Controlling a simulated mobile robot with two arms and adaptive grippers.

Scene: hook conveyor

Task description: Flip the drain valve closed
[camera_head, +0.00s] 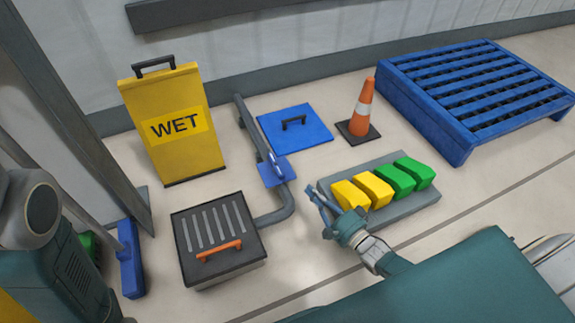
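A grey pipe (288,207) runs from the wall side, bends, and enters a dark drain box (243,221) with a slotted top. A blue valve lever (279,165) sits on the pipe beside a blue plate, lying roughly along the pipe. An orange handle (219,250) is on the box's front edge. My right gripper (316,212) is right of the pipe bend, apart from the lever, with its fingers spread and nothing visible between them. It is close to the left end of a grey tray. My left arm shows at the lower left, but its gripper is not in view.
The grey tray (408,207) holds yellow and green blocks. A yellow WET sign (178,150), a blue hatch with a black handle (310,135), an orange cone (362,108) and a blue pallet (455,140) stand around.

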